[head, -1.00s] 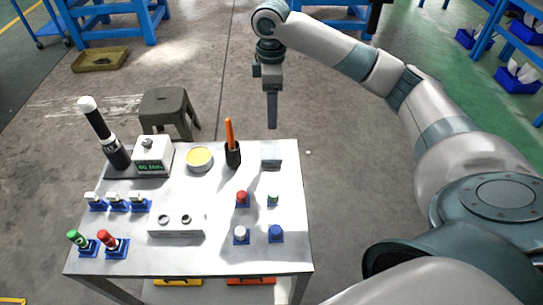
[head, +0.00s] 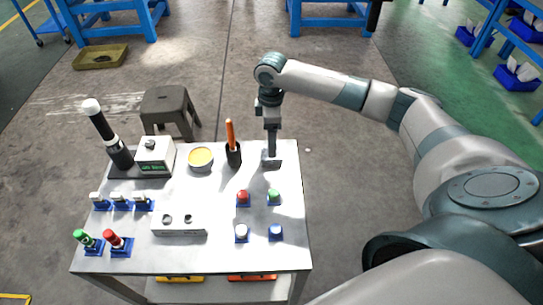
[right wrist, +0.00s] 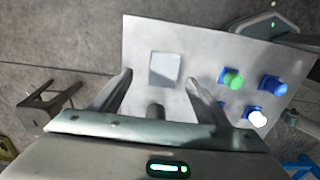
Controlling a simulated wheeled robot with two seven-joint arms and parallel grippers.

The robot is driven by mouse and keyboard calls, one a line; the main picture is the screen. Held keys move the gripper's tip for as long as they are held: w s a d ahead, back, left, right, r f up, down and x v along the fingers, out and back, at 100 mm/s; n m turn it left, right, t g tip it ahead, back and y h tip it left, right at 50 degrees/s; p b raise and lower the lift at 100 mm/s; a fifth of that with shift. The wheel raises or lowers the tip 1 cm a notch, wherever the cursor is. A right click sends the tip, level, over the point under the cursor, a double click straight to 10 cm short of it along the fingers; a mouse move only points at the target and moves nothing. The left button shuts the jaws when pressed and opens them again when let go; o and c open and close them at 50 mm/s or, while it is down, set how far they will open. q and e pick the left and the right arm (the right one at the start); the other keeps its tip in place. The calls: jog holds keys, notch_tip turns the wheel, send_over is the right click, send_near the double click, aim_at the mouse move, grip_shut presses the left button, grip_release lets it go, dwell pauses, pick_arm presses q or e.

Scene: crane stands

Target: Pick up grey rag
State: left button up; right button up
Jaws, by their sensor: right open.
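The grey rag (head: 275,163) is a small, flat grey square near the far right corner of the white table. In the right wrist view the rag (right wrist: 165,68) lies ahead, in line with the gap between my fingers. My right gripper (head: 271,152) points down over the rag in the head view and covers part of it. Its two fingers are spread apart with nothing between them in the right wrist view (right wrist: 159,78). The height left between fingertips and rag is hard to tell. My left gripper is not in view.
A black cup (head: 234,158) with an orange-handled tool stands just left of the rag. A yellow-topped round tin (head: 200,158) is farther left. Red (head: 243,196) and green (head: 273,194) buttons on blue bases sit in front. A stool (head: 170,107) stands behind the table.

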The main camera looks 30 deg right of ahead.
jog(key=shift+s+a+f+p, duration=0.1)
jog(key=shift+s+f+p, duration=0.05)
jog(key=shift+f+p, duration=0.4)
jog(key=f+p, duration=0.1)
jog(key=f, duration=0.2)
jog(key=shift+s+f, duration=0.1)
jog(key=shift+s, duration=0.1)
jog(key=shift+f, duration=0.45)
jog(key=c, duration=1.1)
